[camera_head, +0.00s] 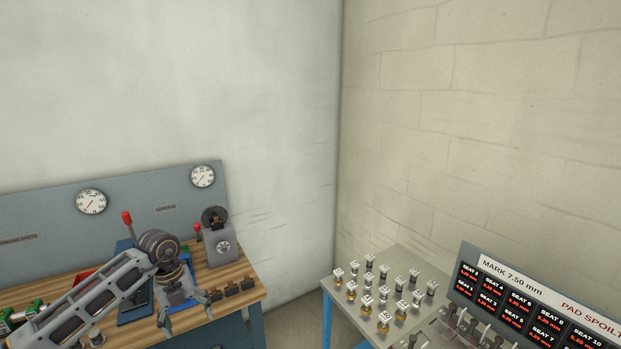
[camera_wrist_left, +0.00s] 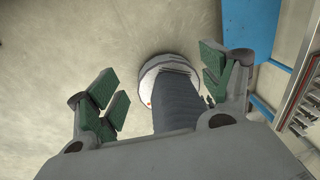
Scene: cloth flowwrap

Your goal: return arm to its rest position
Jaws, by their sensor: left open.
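My left arm comes in from the lower left of the head view. Its gripper (camera_head: 188,316) points down in front of the wooden workbench (camera_head: 250,297). The fingers are spread apart with nothing between them. In the left wrist view the left gripper (camera_wrist_left: 160,90) shows its green-padded fingers wide apart. Between and beyond them are the floor and a round white and grey base with a dark ribbed column, apparently mine. My right gripper is in neither view.
The workbench carries a grey machine (camera_head: 221,245), small dark blocks (camera_head: 232,290) and a blue-grey back panel with gauges (camera_head: 91,202). At right, a metal-topped table (camera_head: 343,307) holds rows of small fittings beside a display board (camera_head: 530,310). A gap separates the two.

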